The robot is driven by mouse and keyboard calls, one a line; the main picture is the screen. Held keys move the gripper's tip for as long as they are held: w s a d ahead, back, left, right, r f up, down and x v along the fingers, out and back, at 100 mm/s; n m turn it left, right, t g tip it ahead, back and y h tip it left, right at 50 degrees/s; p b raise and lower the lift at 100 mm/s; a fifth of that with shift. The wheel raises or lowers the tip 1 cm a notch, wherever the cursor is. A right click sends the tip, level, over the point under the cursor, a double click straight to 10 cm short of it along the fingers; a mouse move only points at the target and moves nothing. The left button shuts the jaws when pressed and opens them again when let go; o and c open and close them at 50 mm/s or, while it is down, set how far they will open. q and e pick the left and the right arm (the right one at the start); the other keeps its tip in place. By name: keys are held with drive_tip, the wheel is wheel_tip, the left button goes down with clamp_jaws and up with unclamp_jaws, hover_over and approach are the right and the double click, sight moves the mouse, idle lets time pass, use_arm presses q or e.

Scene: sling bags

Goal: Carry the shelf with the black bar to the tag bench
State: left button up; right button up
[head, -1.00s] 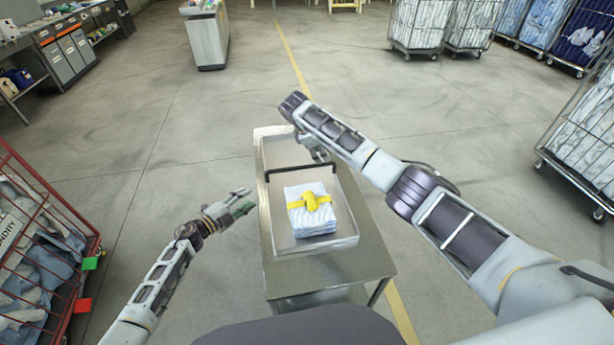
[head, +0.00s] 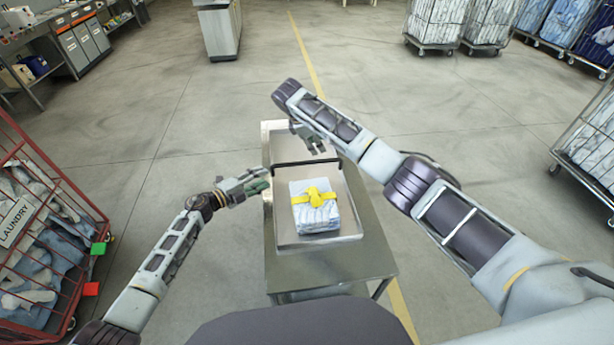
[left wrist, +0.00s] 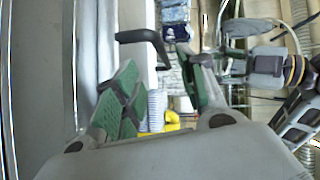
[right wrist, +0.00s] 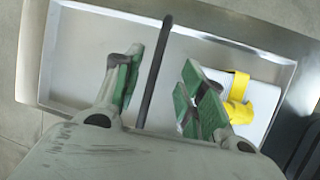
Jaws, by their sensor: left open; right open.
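The shelf, a shallow metal tray (head: 349,211), lies on a steel cart (head: 330,265) in front of me. Its black bar (head: 308,162) crosses it from side to side; the bar also shows in the left wrist view (left wrist: 146,37) and right wrist view (right wrist: 155,75). A folded striped cloth bundle (head: 314,218) with a yellow knotted band (head: 314,197) lies in the near part. My right gripper (head: 318,150) is open over the tray, its fingers apart on either side of the bar in the right wrist view. My left gripper (head: 266,182) is open by the tray's left edge.
A red laundry cage (head: 50,225) stands close at left. Wheeled cages (head: 432,25) stand far right. The floor between is open.

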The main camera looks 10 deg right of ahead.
sight(288, 165)
use_arm(q)
drive_tip(key=shift+x, duration=6.35)
use_arm(e)
drive_tip(key=shift+x, duration=6.3)
use_arm(q)
drive_tip(key=shift+c, duration=0.3)
use_arm(e)
drive_tip(key=shift+c, duration=0.3)
use_arm(q)
drive_tip(key=shift+f, duration=0.1)
clamp_jaws()
use_arm(e)
clamp_jaws()
